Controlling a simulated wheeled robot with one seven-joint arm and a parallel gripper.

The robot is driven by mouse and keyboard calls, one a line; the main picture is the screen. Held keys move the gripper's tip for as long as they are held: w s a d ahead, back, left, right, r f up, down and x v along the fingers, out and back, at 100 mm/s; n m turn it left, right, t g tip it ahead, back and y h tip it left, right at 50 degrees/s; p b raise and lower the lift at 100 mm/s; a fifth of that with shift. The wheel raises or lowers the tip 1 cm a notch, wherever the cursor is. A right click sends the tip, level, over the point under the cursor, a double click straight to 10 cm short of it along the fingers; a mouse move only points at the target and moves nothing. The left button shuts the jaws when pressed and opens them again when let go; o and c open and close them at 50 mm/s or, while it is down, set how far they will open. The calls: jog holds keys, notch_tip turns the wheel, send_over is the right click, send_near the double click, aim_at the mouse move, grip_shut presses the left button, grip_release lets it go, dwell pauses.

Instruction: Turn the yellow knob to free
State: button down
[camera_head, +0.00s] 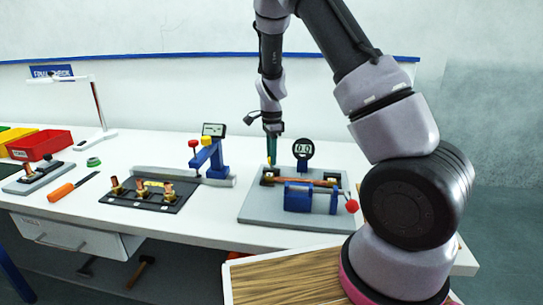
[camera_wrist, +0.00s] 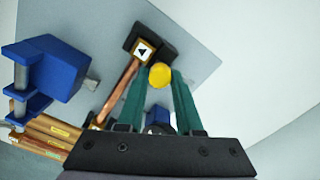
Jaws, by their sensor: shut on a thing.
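The yellow knob (camera_wrist: 160,75) sits between the tips of my green gripper fingers in the wrist view, beside a plate with a black arrow mark (camera_wrist: 143,51) on a dark block. My gripper (camera_wrist: 158,85) is shut on the knob, with the fingers coming from the near side. In the head view my gripper (camera_head: 272,150) points down at the back left of a grey base plate (camera_head: 262,212). A bit of the yellow knob (camera_head: 269,162) shows below the fingers. The knob's own setting cannot be read.
A copper bar (camera_wrist: 122,92) runs from the dark block. A blue clamp (camera_head: 298,197) with a red ball handle (camera_head: 352,206) stands in front of it. A round gauge (camera_head: 303,149) stands just right of my gripper. A blue stand (camera_head: 207,158) is to the left.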

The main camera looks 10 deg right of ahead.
jog(key=shift+w+m, duration=0.1)
jog(key=shift+m, duration=0.3)
jog(key=c, duration=0.6)
grip_release()
notch_tip(320, 180, up, 11)
jog(key=shift+f, duration=0.1)
